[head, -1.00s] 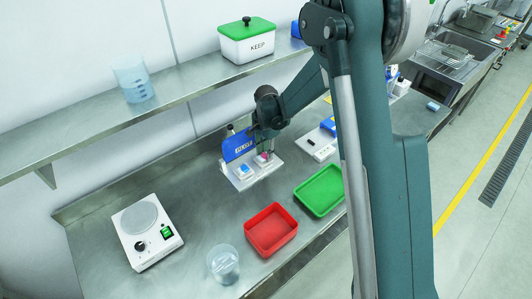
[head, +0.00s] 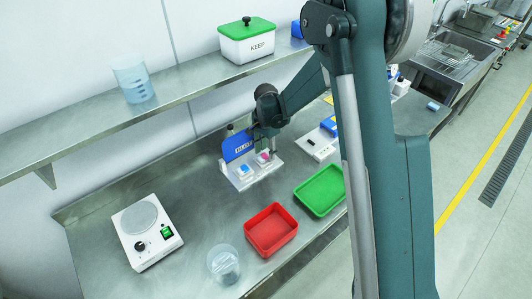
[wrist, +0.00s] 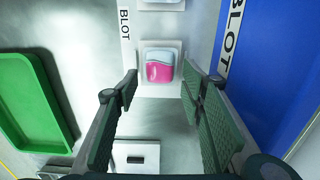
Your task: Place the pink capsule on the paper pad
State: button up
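The pink capsule (wrist: 158,72), pink on one part and pale on the other, lies on the square white paper pad (wrist: 174,89) in the wrist view. In the head view the capsule (head: 263,157) is a small pink spot on the right part of a white board, beneath my gripper (head: 267,148). In the wrist view my gripper (wrist: 160,76) is open, with one finger on each side of the capsule and visible gaps to both. Nothing is held. The capsule's underside is hidden.
A blue BLOT sign (head: 238,147) stands behind the white board (head: 241,184). A second pad with a blue item (head: 244,170) is to the left. A red tray (head: 271,231), a green tray (head: 319,190), a clear beaker (head: 224,265) and a hotplate (head: 147,232) stand nearby.

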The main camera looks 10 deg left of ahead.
aim_at(267, 155)
notch_tip(267, 155, up, 12)
jog(key=shift+f, duration=0.25)
dwell(0.4)
dwell(0.5)
jog(key=s+d+r+n+t, duration=0.2)
jog(key=s+d+r, duration=0.5)
jog(key=d+r, duration=0.2)
jog(key=s+d+r+n+t, duration=0.1)
jog(key=s+d+r+n, duration=0.1)
jog(key=s+d+r, duration=0.7)
jog(key=s+d+r+n+t, duration=0.1)
jog(key=s+d+n+t, duration=0.1)
jog(key=s+d, duration=0.4)
jog(key=s+d+n+t, duration=0.2)
jog(key=s+d, duration=0.5)
jog(key=s, duration=0.7)
jog(key=shift+s+r+n, duration=0.35)
jog(key=shift+n, duration=0.15)
